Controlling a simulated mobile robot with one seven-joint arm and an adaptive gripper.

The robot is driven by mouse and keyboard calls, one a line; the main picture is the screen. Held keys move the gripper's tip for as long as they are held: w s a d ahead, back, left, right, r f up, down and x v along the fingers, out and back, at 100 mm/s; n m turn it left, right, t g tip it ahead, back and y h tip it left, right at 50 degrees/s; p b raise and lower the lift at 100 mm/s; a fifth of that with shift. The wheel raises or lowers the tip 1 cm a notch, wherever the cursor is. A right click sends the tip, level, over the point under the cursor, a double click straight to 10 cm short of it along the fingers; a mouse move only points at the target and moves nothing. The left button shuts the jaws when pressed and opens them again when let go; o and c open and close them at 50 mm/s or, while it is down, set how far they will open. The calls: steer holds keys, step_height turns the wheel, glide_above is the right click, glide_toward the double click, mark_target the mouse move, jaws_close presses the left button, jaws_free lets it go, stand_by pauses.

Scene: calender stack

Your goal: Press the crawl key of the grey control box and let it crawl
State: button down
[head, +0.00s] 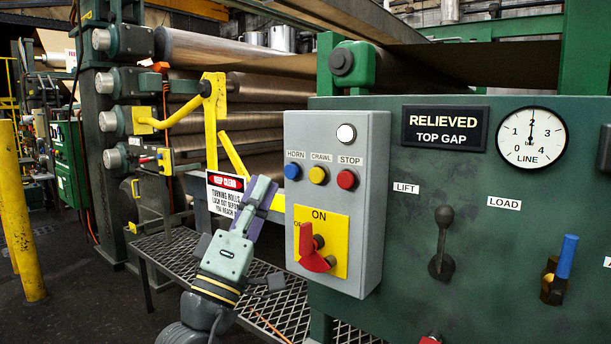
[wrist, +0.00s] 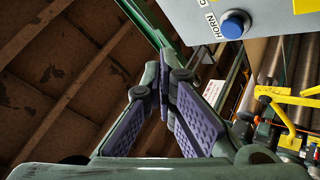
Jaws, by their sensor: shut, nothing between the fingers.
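The grey control box (head: 372,150) stands in the middle of the head view. Its yellow crawl key (head: 318,175) sits between the blue horn key (head: 292,171) and the red stop key (head: 347,179). A pale round lamp (head: 346,133) is above them, and a red rotary handle (head: 315,250) on a yellow plate is below. My gripper (head: 264,186) is shut and empty, left of the box, apparently clear of the keys. In the wrist view my gripper (wrist: 164,72) shows its purple finger pads together; the horn key (wrist: 234,24) is at upper right, and the crawl key is out of frame.
A yellow guard frame (head: 213,120) and steel rolls stand behind my gripper. A mesh walkway (head: 185,262) lies below.

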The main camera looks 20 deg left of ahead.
mark_target(317, 175)
steer(key=shift+w, duration=0.1)
steer(key=w+d, duration=0.3)
steer(key=w, duration=0.5)
stand_by(0.3)
steer(key=shift+w, duration=0.1)
stand_by(1.2)
steer(key=shift+w+d, duration=0.15)
steer(key=shift+w, duration=0.2)
